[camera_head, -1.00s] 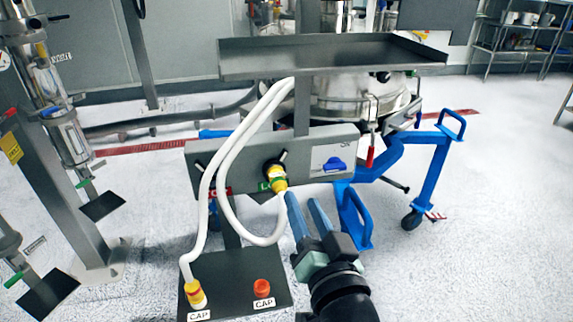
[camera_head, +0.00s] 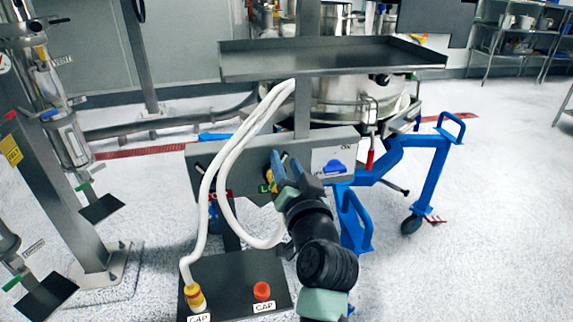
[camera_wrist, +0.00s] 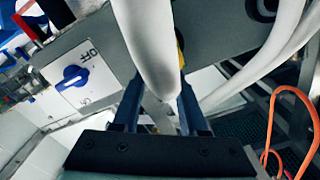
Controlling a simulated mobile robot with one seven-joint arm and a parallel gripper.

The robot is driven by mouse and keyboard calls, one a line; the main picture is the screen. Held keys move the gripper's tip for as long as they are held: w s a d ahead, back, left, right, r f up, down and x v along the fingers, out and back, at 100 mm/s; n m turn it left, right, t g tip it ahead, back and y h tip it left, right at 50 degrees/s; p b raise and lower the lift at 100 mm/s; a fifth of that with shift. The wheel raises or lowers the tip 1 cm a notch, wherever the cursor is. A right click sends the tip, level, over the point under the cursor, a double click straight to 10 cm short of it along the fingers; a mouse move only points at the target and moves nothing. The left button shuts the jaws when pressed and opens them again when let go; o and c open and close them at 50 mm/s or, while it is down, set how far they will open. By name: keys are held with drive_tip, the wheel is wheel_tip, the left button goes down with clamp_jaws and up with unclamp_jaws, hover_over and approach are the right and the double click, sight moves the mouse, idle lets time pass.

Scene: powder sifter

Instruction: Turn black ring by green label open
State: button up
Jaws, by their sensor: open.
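The grey panel (camera_head: 236,160) carries a green label (camera_head: 268,188), partly covered by my gripper. The black ring by this label is mostly hidden behind my gripper in the head view, so its turn position cannot be told. My gripper (camera_head: 281,168) is open, with its blue fingers reaching to the panel at the ring. In the wrist view my gripper (camera_wrist: 160,100) has one finger on each side of the white hose (camera_wrist: 152,50), which hides much of the space between them. Whether the fingers touch the ring cannot be told.
A blue switch (camera_head: 333,164) is to the right of the green label. A red label and white hoses (camera_head: 205,200) are to its left. A grey tray (camera_head: 330,62) overhangs the panel. A plate below holds a red cap (camera_head: 262,291) and a yellow fitting (camera_head: 193,294).

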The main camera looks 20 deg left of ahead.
sight(263, 157)
clamp_jaws()
drive_tip(key=shift+n+b, duration=0.3)
drive_tip(key=n+b, duration=0.2)
drive_tip(key=shift+s+a+n, duration=0.3)
drive_tip(key=shift+a+n, duration=0.1)
drive_tip(key=n, duration=0.1)
drive_tip(key=n+b, duration=0.1)
drive_tip(key=a+n+b, duration=0.1)
drive_tip(key=shift+s+r+n, duration=0.1)
drive_tip(key=shift+s+n, duration=0.2)
drive_tip(key=shift+s, duration=0.05)
drive_tip(key=shift+s+a+n+b, duration=0.2)
drive_tip(key=shift+n+b, duration=0.3)
drive_tip(key=shift+n, duration=0.35)
drive_tip(key=shift+s+a+n+b, duration=0.1)
drive_tip(key=shift+a+n+b, duration=0.15)
drive_tip(key=shift+n+b, duration=0.45)
drive_tip(key=shift+s+a+n+b, duration=0.1)
drive_tip(key=shift+a+n+b, duration=0.2)
drive_tip(key=shift+n, duration=0.65)
drive_tip(key=shift+d, duration=0.1)
